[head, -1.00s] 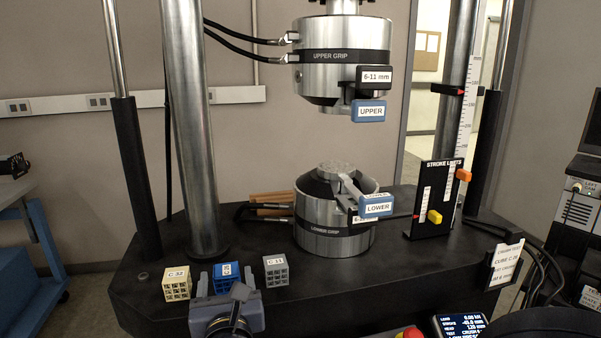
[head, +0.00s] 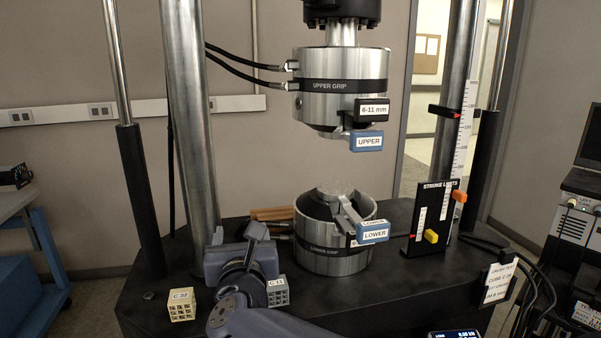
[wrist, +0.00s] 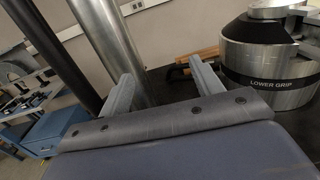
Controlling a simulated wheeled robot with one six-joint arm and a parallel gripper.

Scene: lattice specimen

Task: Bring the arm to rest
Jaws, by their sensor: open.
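My gripper (head: 238,238) is in front of the machine's base plate in the head view, left of the lower grip. In the wrist view its two grey fingers stand apart with nothing between them (wrist: 163,85). It holds nothing. My arm comes in from the bottom of the head view and bends up to it.
The lower grip (head: 320,259) with its blue-tagged lever (head: 372,232) stands right of my gripper. The upper grip (head: 325,85) hangs above. A cream cube (head: 181,306) and a grey cube (head: 278,297) flank my arm. A steel column (head: 190,110) rises behind.

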